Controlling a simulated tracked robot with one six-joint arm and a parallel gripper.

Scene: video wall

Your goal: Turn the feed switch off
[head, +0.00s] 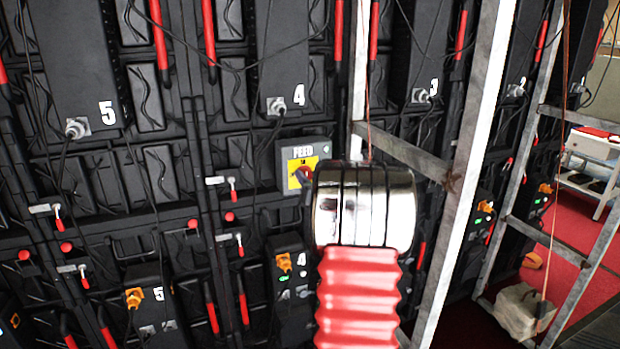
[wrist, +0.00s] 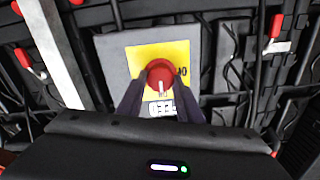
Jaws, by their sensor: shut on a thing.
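The feed switch is a red knob (wrist: 160,72) on a yellow plate (wrist: 178,50) on a grey box (wrist: 117,62). In the wrist view the box is upside down. A white pointer line on the knob points towards the FEED label. Small dark lettering sits beside the knob, too small to read surely. My gripper (wrist: 160,82) is shut on the knob, a dark finger on either side. In the head view the yellow plate (head: 293,178) and FEED box (head: 290,153) show left of my wrist; my gripper (head: 306,183) partly covers the red knob.
A metal scaffold post (head: 470,160) and its crossbar (head: 405,157) stand close to the right of my arm. Cables hang across the black panel backs. Small red-handled levers (head: 233,190) and a unit with an orange plug (head: 284,262) are nearby.

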